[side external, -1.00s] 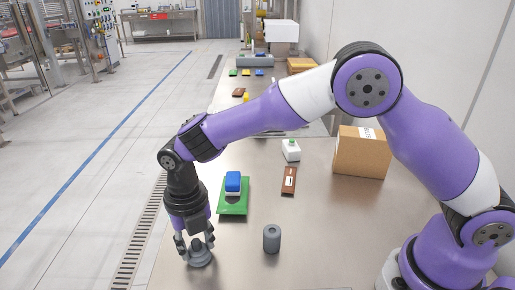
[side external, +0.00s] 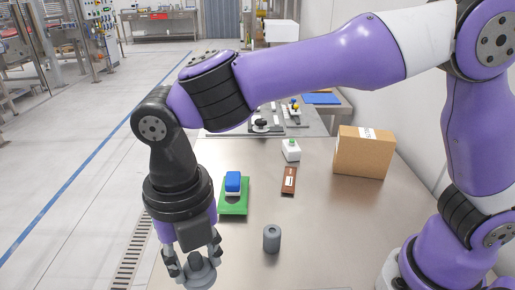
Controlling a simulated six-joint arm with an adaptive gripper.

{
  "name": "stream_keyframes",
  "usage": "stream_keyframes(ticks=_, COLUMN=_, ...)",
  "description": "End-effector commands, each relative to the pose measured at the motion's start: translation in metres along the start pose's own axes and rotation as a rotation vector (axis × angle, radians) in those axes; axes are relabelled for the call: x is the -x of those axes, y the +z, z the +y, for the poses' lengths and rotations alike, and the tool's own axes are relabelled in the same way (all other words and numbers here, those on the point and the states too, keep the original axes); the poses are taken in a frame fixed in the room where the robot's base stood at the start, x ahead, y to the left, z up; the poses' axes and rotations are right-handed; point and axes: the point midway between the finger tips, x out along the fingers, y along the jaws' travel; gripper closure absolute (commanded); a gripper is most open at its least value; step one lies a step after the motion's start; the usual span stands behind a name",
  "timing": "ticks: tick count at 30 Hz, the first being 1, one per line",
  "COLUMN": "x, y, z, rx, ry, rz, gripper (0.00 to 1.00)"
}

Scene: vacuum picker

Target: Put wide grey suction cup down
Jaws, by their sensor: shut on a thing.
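The wide grey suction cup (side external: 201,275) is at the lower left of the side external view, near the table's left front. My gripper (side external: 195,262) points down and is shut on the cup's upper part. The cup's wide rim faces down. It appears to hang above the table, though its exact height cannot be told.
A grey hollow cylinder (side external: 271,240) stands right of my gripper. Behind are a green plate (side external: 234,210) with a blue-topped block (side external: 233,182), a brown strip (side external: 289,180), a white box with a green button (side external: 291,150) and a cardboard box (side external: 362,152). Bare table (side external: 330,225) lies between.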

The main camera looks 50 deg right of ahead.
Motion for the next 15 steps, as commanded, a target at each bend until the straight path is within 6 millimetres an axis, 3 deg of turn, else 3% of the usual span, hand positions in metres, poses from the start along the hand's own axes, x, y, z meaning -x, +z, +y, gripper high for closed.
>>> stream_keyframes(ticks=4, x=0.005, y=0.021, z=-0.010, rx=-0.110, ry=0.001, rz=-0.001, gripper=0.77)
stream_keyframes(ticks=8, x=0.006, y=0.070, z=-0.036, rx=-0.316, ry=0.000, rz=0.000, gripper=0.77)
stream_keyframes(ticks=11, x=0.007, y=0.115, z=-0.072, rx=-0.524, ry=0.000, rz=-0.001, gripper=0.77)
stream_keyframes(ticks=15, x=0.008, y=0.172, z=-0.137, rx=-0.827, ry=0.001, rz=-0.002, gripper=0.77)
